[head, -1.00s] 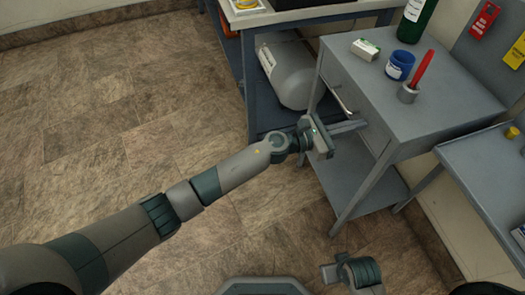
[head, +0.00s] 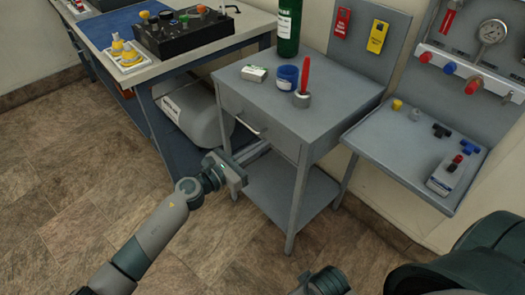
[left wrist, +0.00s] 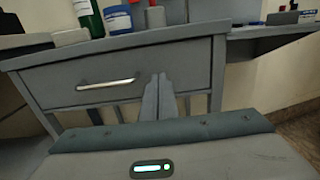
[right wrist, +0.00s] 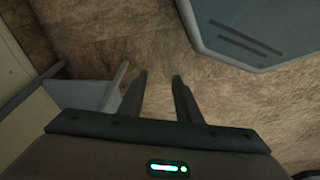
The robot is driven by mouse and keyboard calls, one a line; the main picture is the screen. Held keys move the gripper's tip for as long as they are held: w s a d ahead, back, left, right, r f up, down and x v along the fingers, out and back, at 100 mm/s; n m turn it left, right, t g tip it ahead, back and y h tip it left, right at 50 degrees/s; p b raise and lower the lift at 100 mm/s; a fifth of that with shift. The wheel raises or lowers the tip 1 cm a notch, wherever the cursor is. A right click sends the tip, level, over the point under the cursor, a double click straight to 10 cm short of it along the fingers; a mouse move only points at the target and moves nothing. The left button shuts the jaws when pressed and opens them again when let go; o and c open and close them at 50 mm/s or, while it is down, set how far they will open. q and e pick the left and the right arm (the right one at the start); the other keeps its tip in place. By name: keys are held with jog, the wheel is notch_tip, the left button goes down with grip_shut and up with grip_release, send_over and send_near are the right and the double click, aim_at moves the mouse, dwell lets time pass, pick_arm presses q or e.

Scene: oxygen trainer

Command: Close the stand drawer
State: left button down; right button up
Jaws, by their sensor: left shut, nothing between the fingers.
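The grey stand (head: 335,112) has a drawer (head: 270,128) with a metal handle (head: 247,124) on its front. The drawer front looks flush with the stand, with no gap visible. In the left wrist view the drawer front (left wrist: 195,65) and handle (left wrist: 105,84) face me squarely. My left gripper (head: 266,146) is shut and empty; its fingertips (left wrist: 158,80) are at the lower part of the drawer front, right of the handle in the wrist view. I cannot tell whether they touch it. My right gripper (right wrist: 162,75) is open and empty, over the floor.
A workbench (head: 215,38) with a grey cylinder below stands left; a side shelf (head: 400,150) stands right.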

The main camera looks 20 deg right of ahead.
pick_arm(q)
jog(key=v, duration=1.1)
pick_arm(e)
jog(key=shift+v, duration=0.85)
pick_arm(q)
jog(key=shift+f, duration=0.1)
pick_arm(e)
jog(key=shift+a, duration=0.2)
pick_arm(q)
jog(key=shift+w, duration=0.1)
pick_arm(e)
jog(key=shift+s, duration=0.15)
